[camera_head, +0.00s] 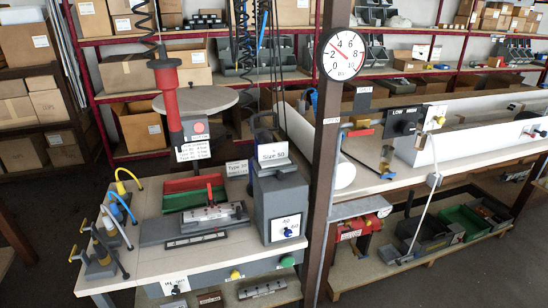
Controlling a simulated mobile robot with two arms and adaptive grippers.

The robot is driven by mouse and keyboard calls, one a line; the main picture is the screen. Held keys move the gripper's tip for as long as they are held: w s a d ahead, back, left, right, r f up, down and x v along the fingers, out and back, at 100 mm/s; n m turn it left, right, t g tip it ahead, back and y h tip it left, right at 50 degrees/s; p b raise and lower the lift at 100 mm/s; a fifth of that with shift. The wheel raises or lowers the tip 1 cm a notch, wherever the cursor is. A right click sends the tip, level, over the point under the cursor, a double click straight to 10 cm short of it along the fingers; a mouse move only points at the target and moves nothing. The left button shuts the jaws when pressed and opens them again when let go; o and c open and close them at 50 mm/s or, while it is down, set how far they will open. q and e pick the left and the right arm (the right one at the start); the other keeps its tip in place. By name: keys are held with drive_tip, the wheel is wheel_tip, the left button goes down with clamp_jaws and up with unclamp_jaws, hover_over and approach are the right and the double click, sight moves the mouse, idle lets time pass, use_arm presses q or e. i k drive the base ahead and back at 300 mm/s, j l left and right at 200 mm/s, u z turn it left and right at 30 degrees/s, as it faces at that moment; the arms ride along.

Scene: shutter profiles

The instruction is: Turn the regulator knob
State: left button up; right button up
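A black round knob (405,127) sits on a dark box with a "LOW HIGH" label, mounted above the right-hand bench. It looks like the regulator knob, but its pointer position is too small to read. A round white gauge (343,54) with a red needle is fixed on the brown post, up and left of the knob. A small blue knob (287,232) is on the front of the grey "Size 50" box. Neither of my grippers shows in the head view.
The brown post (323,150) stands between the left table (150,268) and the right bench (370,180). A red hanging tool (167,90) is over the left table. A white cable (430,190) hangs right of the black knob. Shelves with boxes line the back.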

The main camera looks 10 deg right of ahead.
sight(408, 128)
drive_tip(key=z, duration=1.25)
